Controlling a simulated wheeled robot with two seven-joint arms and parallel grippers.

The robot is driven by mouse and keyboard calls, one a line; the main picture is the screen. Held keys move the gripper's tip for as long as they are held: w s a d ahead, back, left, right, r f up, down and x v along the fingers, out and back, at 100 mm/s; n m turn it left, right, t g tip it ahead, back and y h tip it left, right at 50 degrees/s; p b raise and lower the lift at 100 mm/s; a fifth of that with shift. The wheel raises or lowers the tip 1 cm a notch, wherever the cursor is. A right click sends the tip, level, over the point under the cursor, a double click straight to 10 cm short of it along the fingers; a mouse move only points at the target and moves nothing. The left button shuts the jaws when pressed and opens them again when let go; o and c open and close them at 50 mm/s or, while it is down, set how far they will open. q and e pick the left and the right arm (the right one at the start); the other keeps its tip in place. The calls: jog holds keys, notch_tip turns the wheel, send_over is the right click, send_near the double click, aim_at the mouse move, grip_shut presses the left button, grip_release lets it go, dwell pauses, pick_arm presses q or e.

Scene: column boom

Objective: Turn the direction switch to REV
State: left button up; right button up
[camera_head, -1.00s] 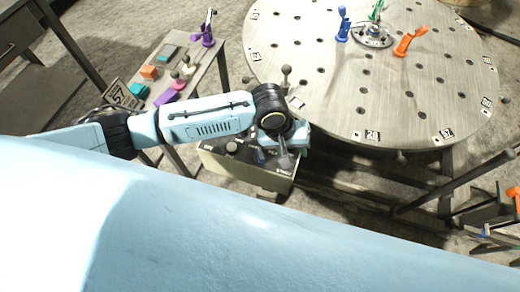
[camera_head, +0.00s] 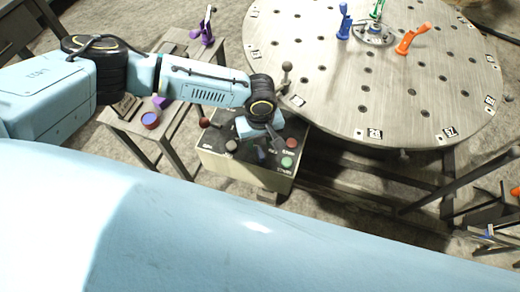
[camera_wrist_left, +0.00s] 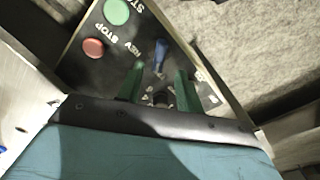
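The control box (camera_head: 240,172) stands beside the round table, with its dark panel facing up. In the left wrist view a small blue lever (camera_wrist_left: 160,54) sits beside the REV lettering on the panel (camera_wrist_left: 108,70). My left gripper (camera_head: 270,146) is over the panel in the head view. In the left wrist view its two green fingers (camera_wrist_left: 158,88) are apart, with a dark knob (camera_wrist_left: 160,98) showing between them. I cannot tell whether they touch it. The blue lever is beyond the fingertips. The markings around the knob are partly hidden. My right gripper is not in view.
A red button (camera_head: 292,143) and a green button (camera_head: 287,162) lie right of my left gripper. A red knob (camera_head: 204,122) is at the panel's left. The round table (camera_head: 330,100) stands close behind, with a ball-topped post (camera_head: 286,75). A side table (camera_head: 170,125) is left.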

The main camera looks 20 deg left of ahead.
aim_at(260, 152)
pick_arm(q)
notch_tip(260, 152, down, 5)
jog(key=shift+r+b, duration=0.1)
jog(key=shift+b, duration=0.35)
grip_shut()
